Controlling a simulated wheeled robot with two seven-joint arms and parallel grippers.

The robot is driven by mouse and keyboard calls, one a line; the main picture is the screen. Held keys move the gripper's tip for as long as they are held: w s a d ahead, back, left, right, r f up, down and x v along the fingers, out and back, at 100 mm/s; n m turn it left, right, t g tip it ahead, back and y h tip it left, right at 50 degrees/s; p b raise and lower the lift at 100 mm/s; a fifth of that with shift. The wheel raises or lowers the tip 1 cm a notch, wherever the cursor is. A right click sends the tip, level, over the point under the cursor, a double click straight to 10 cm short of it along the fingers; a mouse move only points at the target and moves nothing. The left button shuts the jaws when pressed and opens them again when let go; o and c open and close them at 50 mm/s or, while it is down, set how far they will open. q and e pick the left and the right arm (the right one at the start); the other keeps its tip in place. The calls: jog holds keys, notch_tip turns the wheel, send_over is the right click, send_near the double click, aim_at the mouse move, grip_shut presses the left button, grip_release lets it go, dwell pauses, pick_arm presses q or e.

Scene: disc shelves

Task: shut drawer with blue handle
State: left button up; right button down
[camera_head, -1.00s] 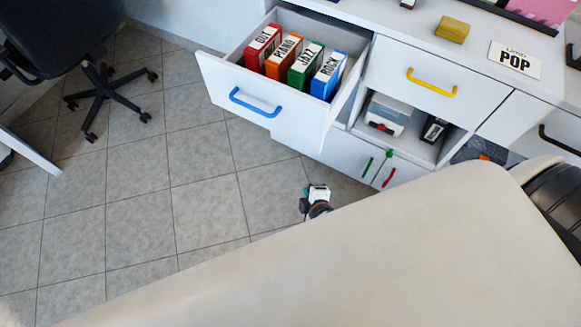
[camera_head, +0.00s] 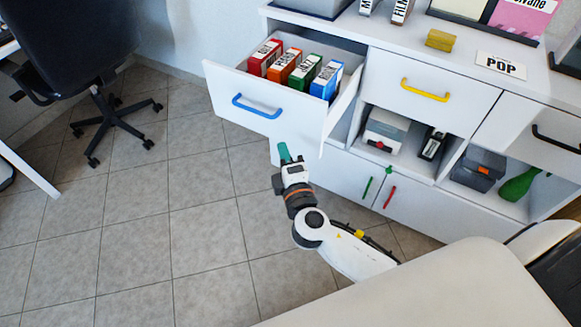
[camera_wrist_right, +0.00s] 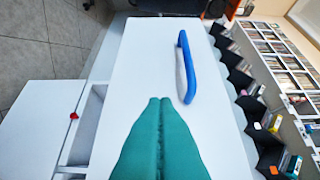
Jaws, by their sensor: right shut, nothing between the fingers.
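The drawer with the blue handle is pulled out, and its white front (camera_head: 222,90) stands clear of the cabinet. The blue handle (camera_head: 256,107) is a curved bar on that front. Several colored disc cases stand upright inside the drawer. My right gripper (camera_head: 284,152), with green fingers, is below and right of the handle in the head view. In the right wrist view, the shut green fingers (camera_wrist_right: 160,100) point at the drawer front (camera_wrist_right: 143,60), beside the blue handle (camera_wrist_right: 186,68). Nothing is between them. I cannot tell whether they touch the front. My left gripper is not in view.
The white cabinet also has a shut drawer with a yellow handle (camera_head: 425,90) and doors with green and red handles below. Open compartments hold boxes. An office chair (camera_head: 110,115) stands at the left; the tiled floor between is clear.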

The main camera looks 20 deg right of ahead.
aim_at(286, 124)
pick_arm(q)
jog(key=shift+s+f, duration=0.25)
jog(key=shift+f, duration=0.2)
pick_arm(e)
jog(key=shift+w+d, duration=0.85)
jog(key=shift+w, duration=0.3)
jog(key=shift+w+d, duration=0.85)
jog(key=shift+w, duration=0.25)
